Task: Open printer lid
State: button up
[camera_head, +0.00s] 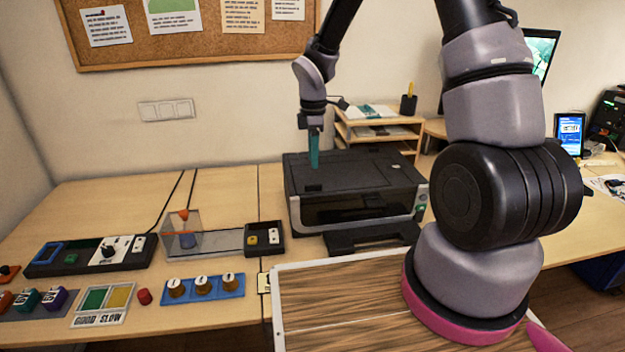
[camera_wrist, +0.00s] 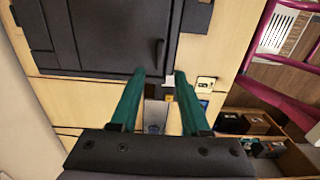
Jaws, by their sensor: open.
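The dark grey printer (camera_head: 365,175) stands on the desk with its flat lid (camera_head: 350,166) down. Its output tray (camera_head: 372,236) sticks out at the front. In the wrist view the printer (camera_wrist: 100,35) fills the upper left, with a small dark slot or handle (camera_wrist: 160,52) near its edge. My gripper (camera_head: 314,166) has teal fingers pointing down over the left part of the printer top. In the wrist view my gripper (camera_wrist: 160,73) is open, its fingertips close to the printer's edge with nothing held between them. I cannot tell whether they touch the printer.
A wooden shelf (camera_head: 378,130) with papers stands behind the printer. A blue knob panel (camera_head: 203,287) and a wood-grain board (camera_head: 345,310) are in front. Bare desk lies behind left.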

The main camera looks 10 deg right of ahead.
aim_at(313, 184)
notch_tip(313, 184, down, 9)
jog(key=shift+r, duration=0.1)
dwell(0.3)
grip_shut()
dwell(1.3)
